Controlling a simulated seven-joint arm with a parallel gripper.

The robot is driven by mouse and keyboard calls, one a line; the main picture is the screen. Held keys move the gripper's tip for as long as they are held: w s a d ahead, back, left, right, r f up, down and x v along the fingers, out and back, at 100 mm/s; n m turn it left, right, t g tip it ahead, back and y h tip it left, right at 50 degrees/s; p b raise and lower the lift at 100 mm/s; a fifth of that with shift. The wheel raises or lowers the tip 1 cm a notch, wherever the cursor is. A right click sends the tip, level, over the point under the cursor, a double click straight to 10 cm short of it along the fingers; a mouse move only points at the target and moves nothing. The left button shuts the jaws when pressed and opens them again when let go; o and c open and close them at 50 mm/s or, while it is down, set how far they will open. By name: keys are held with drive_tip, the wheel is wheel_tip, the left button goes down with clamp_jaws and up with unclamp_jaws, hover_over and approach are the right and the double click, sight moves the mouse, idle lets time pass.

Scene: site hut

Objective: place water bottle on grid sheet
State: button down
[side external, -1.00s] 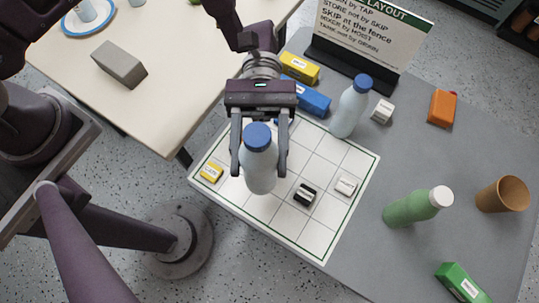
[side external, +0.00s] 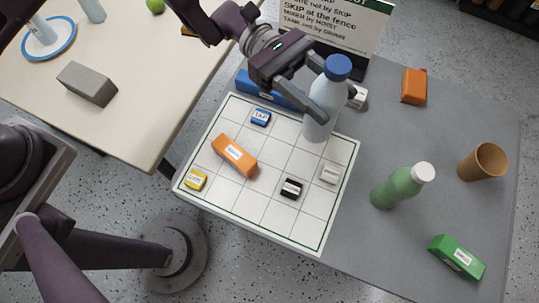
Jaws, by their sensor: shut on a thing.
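A clear water bottle with a blue cap (side external: 323,104) is held nearly upright between the fingers of my gripper (side external: 324,99), which is shut on it. In the picture it overlaps the back right corner of the white grid sheet (side external: 268,221); its height above the sheet is hard to tell. On the sheet lie an orange block (side external: 234,156), a small blue block (side external: 260,117), a yellow block (side external: 195,180), a black block (side external: 291,188) and a white block (side external: 329,173). Several cells are bare. A second blue-capped bottle is not visible now.
A sign (side external: 345,22) stands behind the sheet, with a long blue block (side external: 262,90) before it. To the right are a green bottle (side external: 398,187), a brown cup (side external: 482,162), a green block (side external: 457,257) and an orange block (side external: 414,87). A cream table (side external: 135,110) is left.

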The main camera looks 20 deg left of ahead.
wheel_tip(320, 180, down, 13)
drive_tip(key=shift+f, duration=0.15)
drive_tip(key=c, duration=0.6)
unclamp_jaws()
drive_tip(key=shift+f, duration=0.15)
drive_tip(key=v, duration=1.2)
